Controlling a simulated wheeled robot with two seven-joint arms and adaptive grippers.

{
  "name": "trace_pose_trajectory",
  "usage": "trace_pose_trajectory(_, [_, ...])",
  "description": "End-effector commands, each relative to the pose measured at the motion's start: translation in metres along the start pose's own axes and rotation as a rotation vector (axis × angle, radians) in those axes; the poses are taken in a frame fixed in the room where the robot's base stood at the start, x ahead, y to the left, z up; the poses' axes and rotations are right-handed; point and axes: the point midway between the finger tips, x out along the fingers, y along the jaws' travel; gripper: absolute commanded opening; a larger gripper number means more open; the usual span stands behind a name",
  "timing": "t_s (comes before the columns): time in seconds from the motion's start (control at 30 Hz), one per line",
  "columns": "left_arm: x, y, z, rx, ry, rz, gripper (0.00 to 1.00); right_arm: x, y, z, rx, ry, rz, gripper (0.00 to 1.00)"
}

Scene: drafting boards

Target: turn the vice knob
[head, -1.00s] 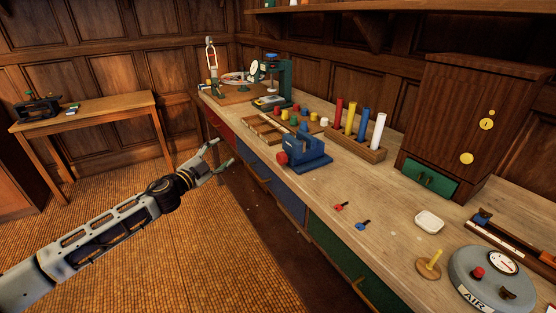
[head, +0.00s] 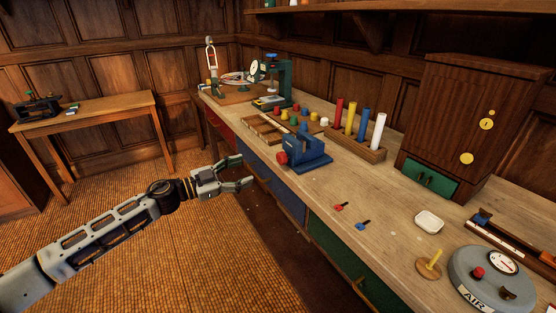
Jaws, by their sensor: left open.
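The blue vice (head: 307,153) stands near the front edge of the workbench, at the middle of the head view. Its red knob (head: 282,158) is on the vice's left end, facing the bench's front edge. My left gripper (head: 247,171) is open and empty, in front of the bench and to the left of the knob, apart from it. The fingers point right, toward the bench. My right gripper is out of view.
Behind the vice are a wooden tray (head: 262,129), several coloured pegs and a rack (head: 365,150) of coloured rods. A red key (head: 340,207) and a blue key (head: 362,225) lie to the right. Drawers line the bench front.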

Motion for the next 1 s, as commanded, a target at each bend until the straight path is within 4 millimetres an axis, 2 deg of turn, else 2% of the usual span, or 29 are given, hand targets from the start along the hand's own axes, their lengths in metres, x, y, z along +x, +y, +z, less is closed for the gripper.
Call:
trace_pose_trajectory(0.47, [0.008, 0.0, -0.001, 0.001, 0.002, -0.001, 0.63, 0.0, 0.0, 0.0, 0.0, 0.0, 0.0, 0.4])
trace_pose_trajectory(1.0, [0.051, 0.0, -0.001, 0.001, 0.002, -0.001, 0.63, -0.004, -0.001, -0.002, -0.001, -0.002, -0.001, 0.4])
